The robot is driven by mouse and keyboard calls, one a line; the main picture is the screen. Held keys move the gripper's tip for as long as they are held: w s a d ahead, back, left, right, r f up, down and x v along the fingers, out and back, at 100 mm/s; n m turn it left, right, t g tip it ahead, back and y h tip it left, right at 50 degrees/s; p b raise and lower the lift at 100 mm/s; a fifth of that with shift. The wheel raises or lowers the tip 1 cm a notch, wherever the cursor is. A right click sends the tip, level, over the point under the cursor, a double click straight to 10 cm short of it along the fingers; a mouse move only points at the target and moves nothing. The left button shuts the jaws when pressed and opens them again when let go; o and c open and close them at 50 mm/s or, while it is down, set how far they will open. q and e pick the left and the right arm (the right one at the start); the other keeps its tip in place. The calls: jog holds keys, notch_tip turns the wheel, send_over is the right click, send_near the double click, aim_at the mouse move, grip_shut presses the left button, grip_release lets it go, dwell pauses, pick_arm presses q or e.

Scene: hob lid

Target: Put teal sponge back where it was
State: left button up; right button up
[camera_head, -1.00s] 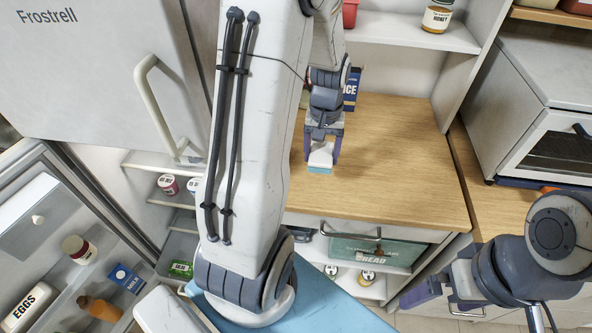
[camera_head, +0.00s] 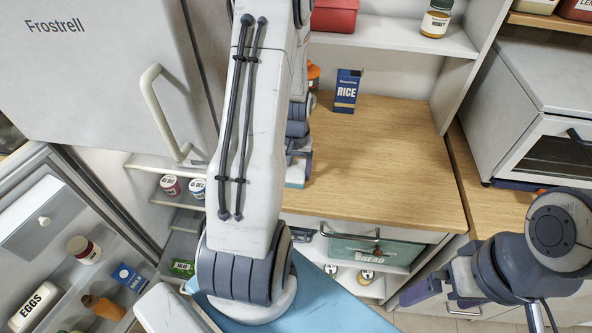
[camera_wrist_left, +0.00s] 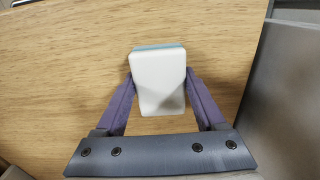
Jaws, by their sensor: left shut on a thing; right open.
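The teal sponge (camera_wrist_left: 158,83) is a white block with a teal layer along its far edge in the left wrist view. My left gripper (camera_wrist_left: 158,95) is shut on it, one purple finger at each side. In the head view my left gripper (camera_head: 298,170) is over the left part of the wooden counter (camera_head: 390,170), mostly hidden behind my own left arm. Only a sliver of the sponge (camera_head: 294,185) shows there, and whether it touches the counter I cannot tell. My right gripper (camera_head: 430,293) is open and empty at the lower right, in front of the counter.
A blue rice box (camera_head: 346,92) stands at the back of the counter, with an orange-topped item (camera_head: 313,76) beside it. The fridge door (camera_head: 75,270) is open at the left. A toaster oven (camera_head: 545,125) stands at the right. The counter's middle and right are clear.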

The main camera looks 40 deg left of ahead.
aim_at(296, 170)
pick_arm(q)
jog(key=shift+f, duration=0.1)
jog(key=o, duration=1.2)
jog(key=shift+c, duration=0.2)
jog(key=shift+r, duration=0.2)
jog(key=shift+w+r, duration=0.15)
jog(key=shift+r, duration=0.1)
notch_tip(296, 170, up, 11)
jog(key=b, duration=0.1)
jog(key=shift+r, duration=0.2)
jog(key=shift+d+f, duration=0.1)
